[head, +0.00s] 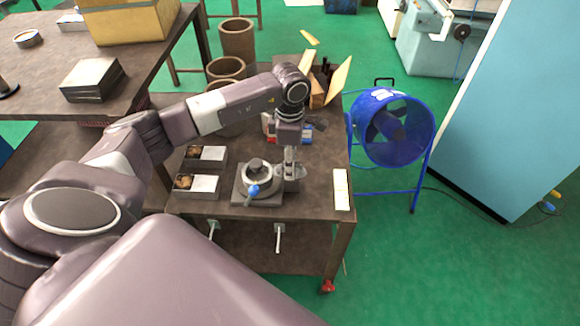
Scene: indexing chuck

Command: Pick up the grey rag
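My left arm reaches in from the left over the brown metal workbench (325,185). Its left gripper (290,172) points down beside the indexing chuck (257,178), at the chuck's right side. The fingers are small and seen from above, so I cannot tell whether they are open or shut, or whether they touch the chuck. I cannot clearly make out a grey rag. A small dark grey patch (319,124) lies just right of my wrist, but I cannot tell what it is. My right gripper is not in view.
Two small boxes (197,184) sit left of the chuck. A pale strip (341,190) lies at the bench's right edge. An open cardboard box (317,92) stands at the back. A blue fan (393,127) stands right of the bench. Green floor is clear at lower right.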

